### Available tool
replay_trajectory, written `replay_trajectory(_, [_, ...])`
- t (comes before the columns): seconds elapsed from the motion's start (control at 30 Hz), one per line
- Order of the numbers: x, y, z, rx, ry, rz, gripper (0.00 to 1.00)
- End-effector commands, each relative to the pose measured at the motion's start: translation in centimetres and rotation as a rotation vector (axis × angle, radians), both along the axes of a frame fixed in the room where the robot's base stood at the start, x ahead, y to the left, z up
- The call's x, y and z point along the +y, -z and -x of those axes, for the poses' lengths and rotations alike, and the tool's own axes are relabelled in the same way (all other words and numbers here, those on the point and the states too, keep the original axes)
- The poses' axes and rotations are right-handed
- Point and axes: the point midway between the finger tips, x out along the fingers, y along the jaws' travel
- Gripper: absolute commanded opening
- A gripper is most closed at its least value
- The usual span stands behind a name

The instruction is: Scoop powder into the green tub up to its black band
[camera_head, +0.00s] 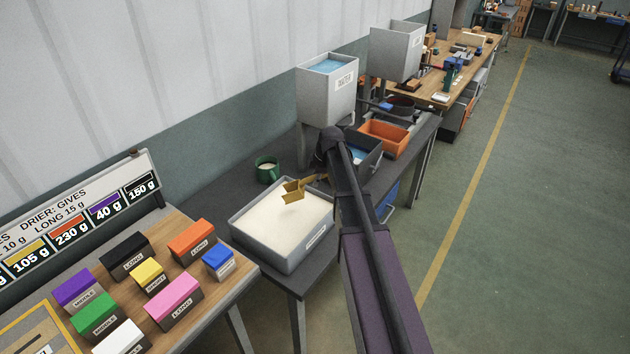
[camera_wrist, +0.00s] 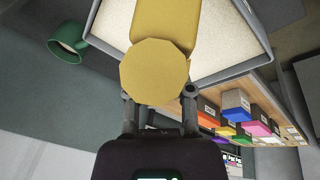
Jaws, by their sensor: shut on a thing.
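My gripper (camera_wrist: 160,100) is shut on a yellow scoop (camera_wrist: 155,72), seen from its round end in the wrist view. In the head view the scoop (camera_head: 292,191) is over the pale powder (camera_head: 275,222) in a grey tray (camera_head: 270,258); I cannot tell whether it touches the powder or holds any. The green tub (camera_head: 262,177) stands upright on the dark bench behind the tray, apart from the scoop. The tub (camera_wrist: 60,51) also shows at upper left in the wrist view. Something pale shows inside it; its black band cannot be made out.
Coloured blocks (camera_head: 172,297) lie on a wooden table at the front left, below a sign board (camera_head: 80,205). A grey hopper (camera_head: 327,95), a dark bin (camera_head: 372,155) and an orange bin (camera_head: 385,138) stand farther back. Open floor (camera_head: 480,240) lies to the right.

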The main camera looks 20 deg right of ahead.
Motion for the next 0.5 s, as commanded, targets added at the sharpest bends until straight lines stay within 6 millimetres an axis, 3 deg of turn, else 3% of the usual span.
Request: replay_trajectory(0.5, [-0.1, -1.4, 0.0, -0.098, 0.0, -0.304, 0.0])
